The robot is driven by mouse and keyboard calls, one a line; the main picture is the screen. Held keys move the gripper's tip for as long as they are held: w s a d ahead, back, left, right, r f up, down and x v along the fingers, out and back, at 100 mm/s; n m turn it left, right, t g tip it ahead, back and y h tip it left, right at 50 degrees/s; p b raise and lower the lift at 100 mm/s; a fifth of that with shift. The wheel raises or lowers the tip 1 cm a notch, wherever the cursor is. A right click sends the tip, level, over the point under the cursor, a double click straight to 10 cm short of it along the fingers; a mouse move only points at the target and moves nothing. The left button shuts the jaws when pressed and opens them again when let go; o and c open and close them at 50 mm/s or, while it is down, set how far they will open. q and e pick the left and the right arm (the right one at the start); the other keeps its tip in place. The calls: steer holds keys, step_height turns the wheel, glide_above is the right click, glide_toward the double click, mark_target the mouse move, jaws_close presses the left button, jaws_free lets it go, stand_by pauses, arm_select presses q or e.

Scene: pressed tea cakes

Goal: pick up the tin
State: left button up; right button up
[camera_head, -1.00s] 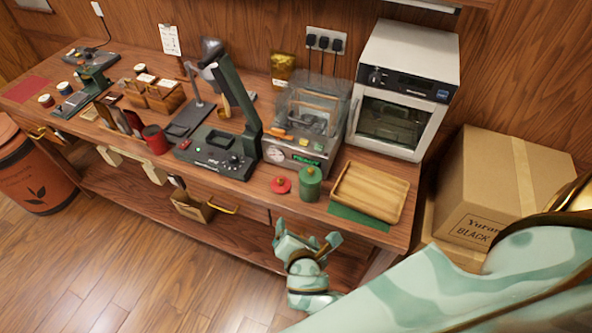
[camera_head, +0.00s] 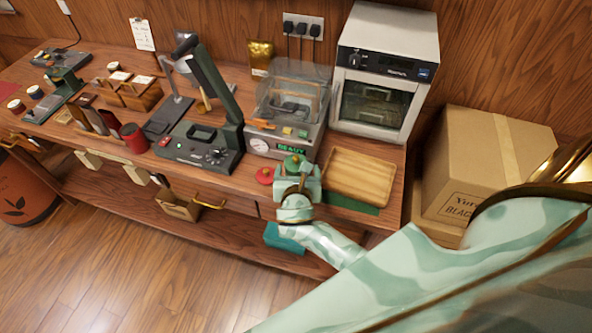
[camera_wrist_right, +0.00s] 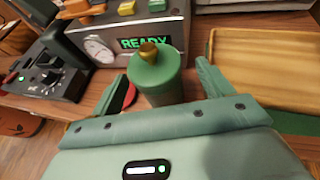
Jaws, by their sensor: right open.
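The green tin (camera_wrist_right: 155,80) stands upright on the bench with its lid on and a brass knob on top. In the head view the tin (camera_head: 296,163) is mostly hidden by my right gripper (camera_head: 297,178). In the right wrist view my right gripper (camera_wrist_right: 161,88) is open, one finger on each side of the tin. I see gaps between the fingers and the tin's sides, so it is not gripped. My left gripper is not in view.
A red round piece (camera_head: 265,176) lies just left of the tin. A wooden tray (camera_head: 359,178) on a green mat is close on the right. The clear-lidded machine with a READY display (camera_head: 290,110) stands behind. A black-green press (camera_head: 205,145) is further left.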

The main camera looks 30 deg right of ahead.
steer(key=x, duration=0.4)
steer(key=shift+w+a+f+b, duration=0.15)
steer(key=shift+w+f+b, duration=0.1)
steer(key=shift+b, duration=0.15)
steer(key=shift+s, duration=0.1)
steer(key=c, duration=1.1)
steer(key=shift+r, duration=0.15)
